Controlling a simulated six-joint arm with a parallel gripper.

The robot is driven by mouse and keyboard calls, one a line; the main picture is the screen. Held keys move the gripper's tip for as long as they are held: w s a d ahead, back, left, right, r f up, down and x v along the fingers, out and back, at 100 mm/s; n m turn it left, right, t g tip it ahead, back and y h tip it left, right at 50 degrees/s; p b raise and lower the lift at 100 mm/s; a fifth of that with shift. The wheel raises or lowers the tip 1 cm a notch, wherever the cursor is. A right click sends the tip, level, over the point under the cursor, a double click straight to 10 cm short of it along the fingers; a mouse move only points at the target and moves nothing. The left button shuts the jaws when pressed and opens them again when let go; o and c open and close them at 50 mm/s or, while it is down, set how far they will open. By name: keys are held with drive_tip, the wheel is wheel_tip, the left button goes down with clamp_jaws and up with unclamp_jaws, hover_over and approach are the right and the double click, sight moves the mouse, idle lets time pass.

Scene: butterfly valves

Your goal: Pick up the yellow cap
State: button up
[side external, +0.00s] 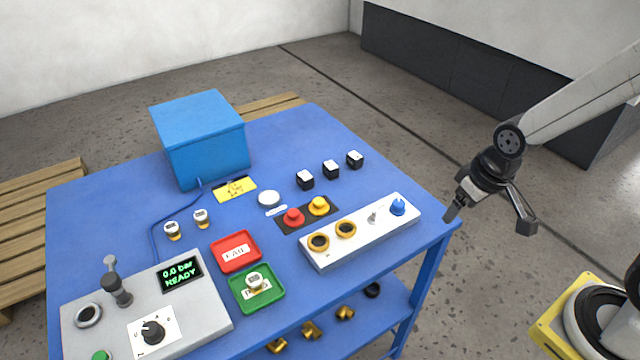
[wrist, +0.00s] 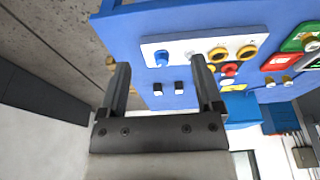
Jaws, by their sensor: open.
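The yellow cap (side external: 319,205) is a round mushroom shape on a dark plate (side external: 291,228), right beside a red cap (side external: 293,216). In the wrist view the yellow cap (wrist: 212,68) shows small next to the red cap (wrist: 230,70), close against the edge of one finger. My gripper (side external: 488,220) is open and empty. It hangs in the air off the right edge of the table, well apart from the yellow cap. Its two spread fingers also show in the wrist view (wrist: 160,64).
A white panel (side external: 375,228) with two yellow rings, a toggle and a blue knob (side external: 397,207) lies between my gripper and the caps. Several black-and-white blocks (side external: 331,169) stand behind. Red (side external: 236,268) and green trays (side external: 275,300), a grey console (side external: 215,318) and a blue box (side external: 207,160) lie left.

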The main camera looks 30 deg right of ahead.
drive_tip(key=n+y, duration=0.3)
drive_tip(key=n, duration=0.6)
approach(319, 201)
drive_tip(key=f, duration=0.2)
drive_tip(key=shift+a+r+t, duration=0.2)
drive_tip(key=shift+a+t, duration=0.05)
drive_tip(key=shift+t, duration=0.05)
drive_tip(key=shift+f, duration=0.1)
drive_tip(key=shift+x, duration=1.2)
drive_tip(key=shift+f, duration=0.1)
drive_tip(key=shift+x, duration=2.45)
drive_tip(key=shift+c, duration=0.2)
